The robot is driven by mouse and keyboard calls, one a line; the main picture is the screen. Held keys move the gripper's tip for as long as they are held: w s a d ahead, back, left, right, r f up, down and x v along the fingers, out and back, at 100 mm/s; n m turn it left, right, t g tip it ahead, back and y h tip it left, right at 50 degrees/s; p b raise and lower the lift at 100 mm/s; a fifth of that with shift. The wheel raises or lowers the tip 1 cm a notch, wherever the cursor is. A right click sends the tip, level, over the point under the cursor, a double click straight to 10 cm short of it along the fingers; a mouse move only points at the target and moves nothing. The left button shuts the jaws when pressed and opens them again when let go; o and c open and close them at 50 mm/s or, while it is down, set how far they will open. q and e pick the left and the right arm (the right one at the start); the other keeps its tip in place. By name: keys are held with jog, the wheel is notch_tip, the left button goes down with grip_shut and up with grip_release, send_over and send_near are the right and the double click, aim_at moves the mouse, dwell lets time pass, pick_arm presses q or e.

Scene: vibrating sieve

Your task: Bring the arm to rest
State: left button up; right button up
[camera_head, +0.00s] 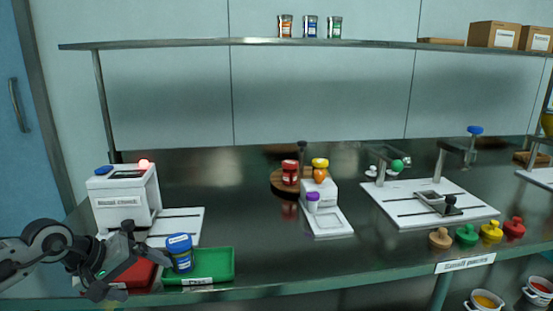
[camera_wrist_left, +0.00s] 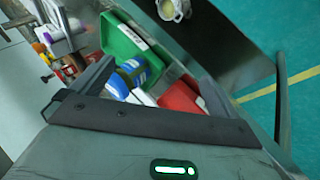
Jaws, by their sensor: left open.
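My left gripper (camera_head: 138,277) is open and empty at the front left of the bench, over a red tray (camera_head: 143,274). In the left wrist view its two fingers (camera_wrist_left: 157,77) stand apart, with a blue-lidded jar (camera_wrist_left: 130,74) seen beyond and between them. In the head view that jar (camera_head: 180,252) stands upright at the left end of a green tray (camera_head: 222,265), just right of the gripper. The red tray (camera_wrist_left: 181,103) also shows in the wrist view, partly hidden by a finger. My right gripper is not in view.
A white boxy machine (camera_head: 125,197) with a red light stands behind the gripper. A white device (camera_head: 328,215) with small jars is mid-bench, and a white-based stand (camera_head: 420,212) is farther right. Coloured knobs (camera_head: 466,235) line the front right. A shelf (camera_head: 250,42) spans above.

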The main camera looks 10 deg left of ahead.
pick_arm(q)
jog(key=s+d+r+n+t+h+p, duration=0.1)
jog(key=s+d+n+t+h, duration=0.3)
jog(key=d+n, duration=0.8)
jog(key=s+d+r+n+t+h+p, duration=0.1)
jog(key=s+d+n+t+h, duration=0.15)
jog(key=d+n+h, duration=0.65)
jog(key=s+a+f+m+g+y+p, duration=0.1)
jog(key=s+f+m+y, duration=0.6)
jog(key=m, duration=0.7)
jog(key=s+a+f+m+g+y+p, duration=0.1)
jog(key=s+f+m+y, duration=0.5)
jog(key=m, duration=0.9)
jog(key=shift+s+f+y, duration=0.35)
jog(key=shift+y, duration=0.15)
